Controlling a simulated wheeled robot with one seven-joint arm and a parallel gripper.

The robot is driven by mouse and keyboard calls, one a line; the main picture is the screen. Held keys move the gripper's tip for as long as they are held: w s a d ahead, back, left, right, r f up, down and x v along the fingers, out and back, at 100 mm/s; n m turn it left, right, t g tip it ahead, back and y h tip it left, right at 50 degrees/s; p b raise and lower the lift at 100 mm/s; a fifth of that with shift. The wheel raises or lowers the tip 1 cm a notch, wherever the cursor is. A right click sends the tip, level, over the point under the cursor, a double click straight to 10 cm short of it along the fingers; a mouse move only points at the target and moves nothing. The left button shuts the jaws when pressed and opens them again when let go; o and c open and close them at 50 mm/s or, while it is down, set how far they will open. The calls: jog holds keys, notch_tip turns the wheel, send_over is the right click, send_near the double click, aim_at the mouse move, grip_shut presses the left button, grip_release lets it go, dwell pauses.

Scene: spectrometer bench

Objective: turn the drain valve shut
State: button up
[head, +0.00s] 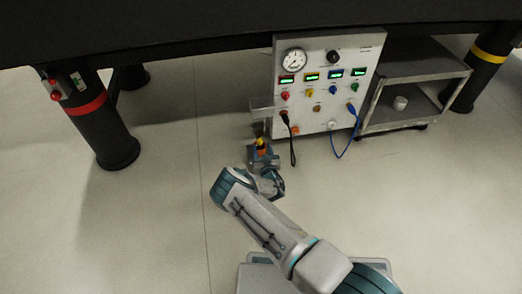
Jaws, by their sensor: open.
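The white instrument panel (326,108) stands on the floor under the dark bench. A small yellow part (259,142) shows low beside its left side, under a grey bracket (261,108); it may be the drain valve's handle, but it is too small to tell. My gripper (261,148) is at this yellow part, at the far end of my arm. It is open; I cannot tell whether its fingers touch the part. My wrist and gripper body hide what lies just in front and below.
A black cable (292,150) and a blue cable (348,141) hang from the panel front, right of my gripper. A grey cart (415,75) stands at the panel's right. A bench leg with a red band (100,120) stands at left. The floor between is clear.

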jog(key=shift+x, duration=1.1)
